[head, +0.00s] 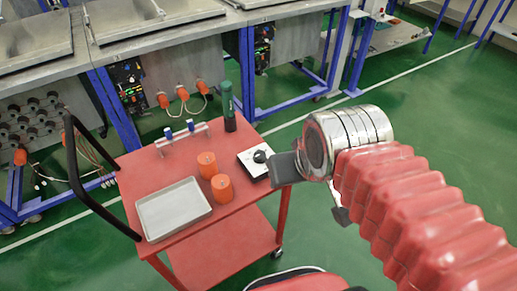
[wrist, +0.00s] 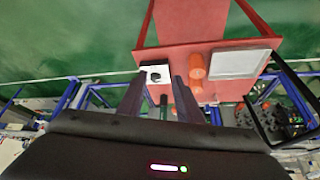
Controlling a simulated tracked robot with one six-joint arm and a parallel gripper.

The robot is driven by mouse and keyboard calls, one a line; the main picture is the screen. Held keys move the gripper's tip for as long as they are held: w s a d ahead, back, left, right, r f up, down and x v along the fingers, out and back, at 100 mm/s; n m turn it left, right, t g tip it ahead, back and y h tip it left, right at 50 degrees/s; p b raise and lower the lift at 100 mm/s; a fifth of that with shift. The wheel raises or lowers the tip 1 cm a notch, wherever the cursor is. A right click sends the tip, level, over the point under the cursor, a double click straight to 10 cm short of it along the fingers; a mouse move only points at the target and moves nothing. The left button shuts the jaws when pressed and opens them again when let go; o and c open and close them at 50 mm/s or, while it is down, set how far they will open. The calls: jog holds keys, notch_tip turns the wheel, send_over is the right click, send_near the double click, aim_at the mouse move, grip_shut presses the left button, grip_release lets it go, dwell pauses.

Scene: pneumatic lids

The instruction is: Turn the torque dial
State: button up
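The torque dial is a black round knob (head: 260,156) on a white, dark-sided box (head: 249,164) at the right edge of the red cart top. My gripper (head: 290,168) is just right of the box in the head view, partly overlapping its edge. In the wrist view my gripper's two dark fingers (wrist: 158,82) stand apart with nothing between them. The white box (wrist: 150,69) and its black knob (wrist: 155,77) show beyond the fingertips, toward the left finger. The gap between fingers and knob cannot be judged exactly.
The red cart (head: 150,182) carries a grey tray (head: 174,209), two orange cylinders (head: 221,187), a small rack with blue-topped items (head: 182,137) and a dark green bottle (head: 228,106). A black handle (head: 72,170) rises at left. Workbenches stand behind; green floor is clear at right.

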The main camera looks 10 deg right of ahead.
jog(key=shift+o, duration=1.4)
jog(key=shift+w+r, duration=0.15)
jog(key=shift+w, duration=0.05)
jog(key=shift+o, duration=0.5)
jog(key=shift+w+r, duration=0.1)
jog(key=shift+w, duration=0.2)
jog(key=n+g, duration=0.6)
jog(key=n, duration=0.3)
send_over(259, 153)
notch_tip(259, 153, down, 7)
jog(key=shift+s, duration=0.1)
notch_tip(259, 153, down, 14)
jog(key=shift+c, duration=0.4)
